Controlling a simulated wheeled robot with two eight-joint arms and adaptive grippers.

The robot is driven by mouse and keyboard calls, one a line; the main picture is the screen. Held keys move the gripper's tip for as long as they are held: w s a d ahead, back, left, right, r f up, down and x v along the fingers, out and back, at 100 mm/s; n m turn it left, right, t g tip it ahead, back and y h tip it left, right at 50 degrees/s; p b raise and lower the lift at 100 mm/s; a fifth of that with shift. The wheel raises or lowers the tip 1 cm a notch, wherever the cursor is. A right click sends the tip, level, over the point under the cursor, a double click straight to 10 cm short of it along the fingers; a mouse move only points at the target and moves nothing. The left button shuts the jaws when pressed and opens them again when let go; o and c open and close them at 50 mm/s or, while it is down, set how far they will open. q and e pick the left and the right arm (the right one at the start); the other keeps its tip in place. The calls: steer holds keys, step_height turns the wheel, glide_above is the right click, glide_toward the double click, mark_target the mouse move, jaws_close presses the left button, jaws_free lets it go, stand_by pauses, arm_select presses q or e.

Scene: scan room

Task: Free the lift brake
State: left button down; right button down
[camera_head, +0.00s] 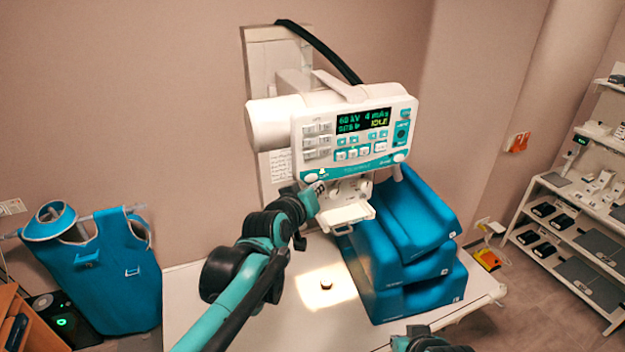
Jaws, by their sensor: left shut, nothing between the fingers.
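The white x-ray head (355,125) hangs on a wall column, with a teal control panel and a lit display reading 60 kV, 4 mAs and IDLE. Round white knobs sit at the panel's lower left (311,178) and lower right (398,157). The lettering is too small to tell which control is the lift brake. My left gripper (315,194) is shut and empty, just under the panel's lower left corner beside the white collimator (349,204). I cannot tell whether it touches the housing. Part of my right arm shows at the bottom edge; its gripper is not visible.
Blue cushions (412,290) are stacked on the white table (235,325) under the head. A blue apron (110,270) hangs at left. Shelves (570,235) stand at right.

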arm_select(q)
steer(key=shift+s+d+p, duration=0.1)
steer(key=shift+s+d, duration=0.2)
steer(key=shift+s, duration=0.5)
steer(key=shift+s+d+p, duration=0.15)
steer(key=shift+s+d, duration=0.2)
steer(key=shift+s, duration=0.5)
steer(key=shift+s+d+p, duration=0.1)
steer(key=shift+s+d, duration=0.2)
steer(key=shift+s, duration=0.5)
steer(key=s+a+f+g+y+b, duration=0.1)
steer(key=s+a+f+g+b, duration=0.1)
steer(key=s+a+f+b, duration=0.5)
steer(key=s+a+f+m+g+y+b, duration=0.1)
steer(key=s+a+f+b, duration=0.5)
steer(key=f+b, duration=1.1)
steer(key=s+a+f+g+y+b, duration=0.3)
steer(key=s+a+f+b, duration=0.4)
steer(key=f, duration=2.2)
steer(key=s+b, duration=0.3)
steer(key=b, duration=0.1)
steer(key=shift+a+f+g+b, duration=0.25)
steer(key=shift+a+g+b, duration=0.05)
steer(key=shift+b, duration=0.1)
